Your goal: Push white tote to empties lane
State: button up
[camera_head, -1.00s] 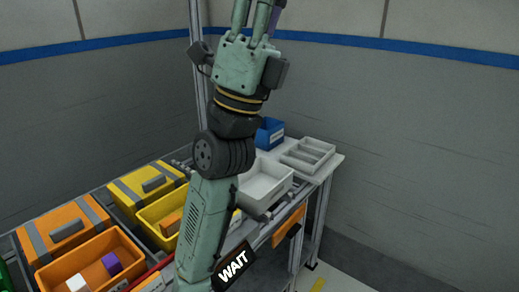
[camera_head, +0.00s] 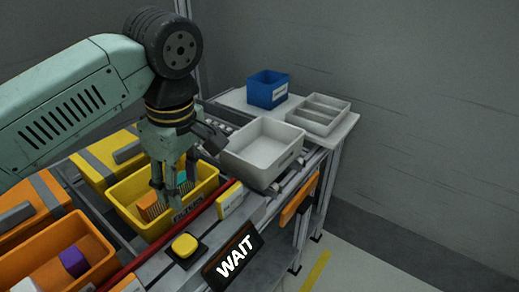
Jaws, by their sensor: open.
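The white tote (camera_head: 262,152) is an empty open box on the rollers, right of the yellow tote and in front of the white table at the back. My gripper (camera_head: 172,203) points down over the yellow tote (camera_head: 132,211), its fingers open and apart from each other, left of the white tote. The fingertips reach into or just above the yellow tote; how deep I cannot tell. An orange block (camera_head: 149,205) and a teal piece (camera_head: 184,182) are in that tote beside the fingers. No marking that reads as an empties lane is legible.
A blue bin (camera_head: 267,89) and a grey divided tray (camera_head: 318,114) stand on the white table (camera_head: 352,119) behind the white tote. An orange tote (camera_head: 61,262) holds a purple block (camera_head: 74,261). A yellow button (camera_head: 185,246) and a WAIT sign (camera_head: 234,257) are at the front edge.

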aim_at(261, 151)
jog(key=i+l, duration=0.1)
jog(key=l, duration=0.2)
jog(key=i+l, duration=0.15)
jog(key=l, duration=0.2)
jog(key=i+l, duration=0.1)
jog(key=l, duration=0.2)
jog(key=i+l+u, duration=0.1)
jog(key=l, duration=0.25)
